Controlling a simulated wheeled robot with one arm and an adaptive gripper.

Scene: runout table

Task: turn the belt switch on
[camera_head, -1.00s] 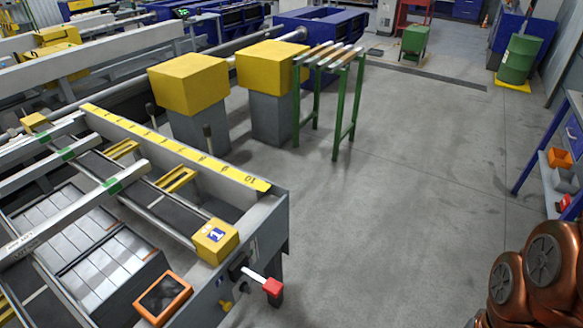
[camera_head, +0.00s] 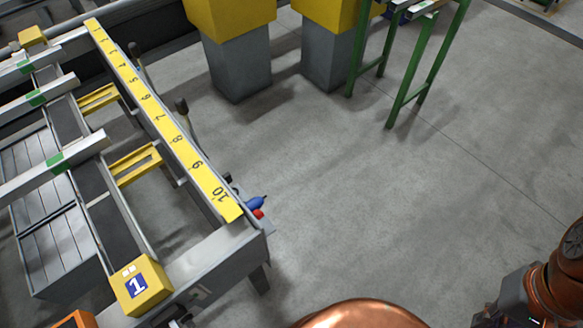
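The runout table (camera_head: 222,262) fills the left side, with a numbered yellow scale strip (camera_head: 160,120) along its edge. A yellow box marked 1 (camera_head: 142,286) sits near its front end. A dark fitting (camera_head: 180,318) on the table's end face is cut by the bottom edge. I cannot tell which of these, if any, is the belt switch. My copper-coloured arm parts show at the bottom and lower right; no gripper fingers show.
Two yellow-topped grey pedestals (camera_head: 238,62) (camera_head: 328,50) and a green-legged stand (camera_head: 425,70) are at the back. Two dark levers (camera_head: 183,112) (camera_head: 136,55) rise behind the scale strip. The grey floor on the right is clear.

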